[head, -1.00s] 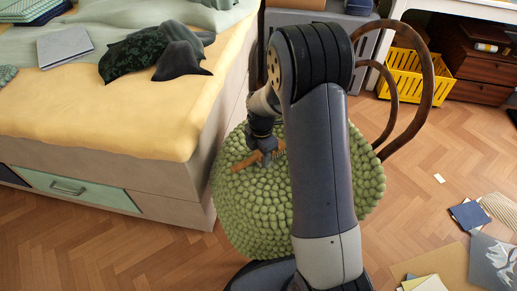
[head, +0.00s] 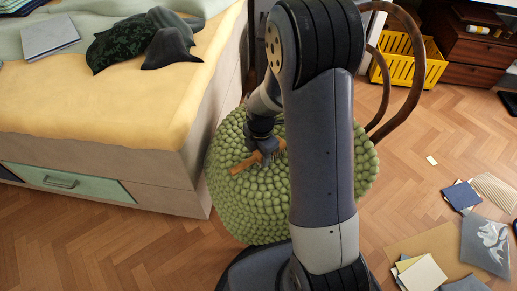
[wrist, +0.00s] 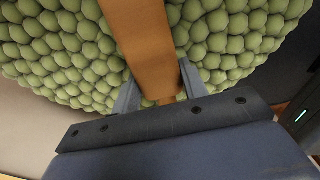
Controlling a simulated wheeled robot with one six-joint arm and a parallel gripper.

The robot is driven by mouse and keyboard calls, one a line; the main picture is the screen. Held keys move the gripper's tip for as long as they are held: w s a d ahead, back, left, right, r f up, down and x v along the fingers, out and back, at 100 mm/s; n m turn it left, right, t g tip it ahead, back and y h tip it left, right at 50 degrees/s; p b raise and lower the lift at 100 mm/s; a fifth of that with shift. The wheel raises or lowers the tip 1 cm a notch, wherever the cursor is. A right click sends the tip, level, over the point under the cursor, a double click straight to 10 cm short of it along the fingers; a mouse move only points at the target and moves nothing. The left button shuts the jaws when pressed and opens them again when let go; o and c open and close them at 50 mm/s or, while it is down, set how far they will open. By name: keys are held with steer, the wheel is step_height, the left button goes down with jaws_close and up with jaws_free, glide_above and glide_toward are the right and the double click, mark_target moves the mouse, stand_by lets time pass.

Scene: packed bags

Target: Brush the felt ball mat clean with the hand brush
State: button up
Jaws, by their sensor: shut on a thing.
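The felt ball mat (head: 240,205) is round, green and knobbly, and my arm hides part of it in the head view. It also fills the upper part of the wrist view (wrist: 60,50). My gripper (head: 267,155) is over the mat, shut on the orange-brown wooden hand brush (head: 244,164). In the wrist view the brush (wrist: 143,40) runs up between the two grey fingers (wrist: 158,90). I cannot tell whether its bristles touch the mat. No loose dirt can be made out on the mat.
A bed (head: 110,150) with drawers stands close on the left. A bentwood chair frame (head: 413,75) rises behind the mat on the right. A yellow crate (head: 405,60) is at the back right. Papers and folders (head: 420,275) lie on the floor at the lower right.

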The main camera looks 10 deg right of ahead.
steer(key=shift+s+d, duration=0.1)
steer(key=shift+s, duration=0.95)
steer(key=shift+w+r+p, duration=0.15)
steer(key=shift+w+p, duration=0.3)
steer(key=shift+w, duration=1.15)
steer(key=shift+w+a+f+p, duration=0.1)
steer(key=shift+w+a, duration=0.05)
steer(key=shift+w, duration=1.1)
steer(key=shift+w+a+f+p, duration=0.1)
steer(key=shift+w+a+p, duration=0.1)
steer(key=shift+w, duration=1)
steer(key=shift+w+a+f+p, duration=0.1)
steer(key=shift+w+a, duration=0.05)
steer(key=shift+w, duration=1.1)
steer(key=shift+r+p, duration=2.2)
steer(key=shift+r, duration=0.85)
steer(key=shift+r+p, duration=1.1)
steer(key=shift+r, duration=0.4)
